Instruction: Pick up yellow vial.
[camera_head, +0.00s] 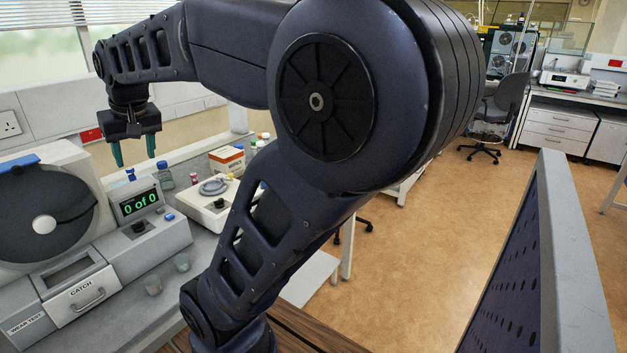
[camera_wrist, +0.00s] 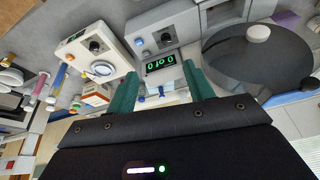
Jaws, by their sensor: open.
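My gripper (camera_head: 134,150) is open and empty, raised above the bench behind the device with the green "0 of 0" display. Its two green fingers stand apart in the wrist view (camera_wrist: 163,85), with the display device beyond them. A small yellowish tube (camera_wrist: 57,76) shows at the left of the wrist view, beside a pink one (camera_wrist: 40,88), away from the fingers. I cannot tell for sure that it is the yellow vial. In the head view no yellow vial can be made out clearly; my arm hides part of the bench.
A white device with a grey ring (camera_head: 213,187), an orange-and-white box (camera_head: 227,160) and small bottles stand farther right.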

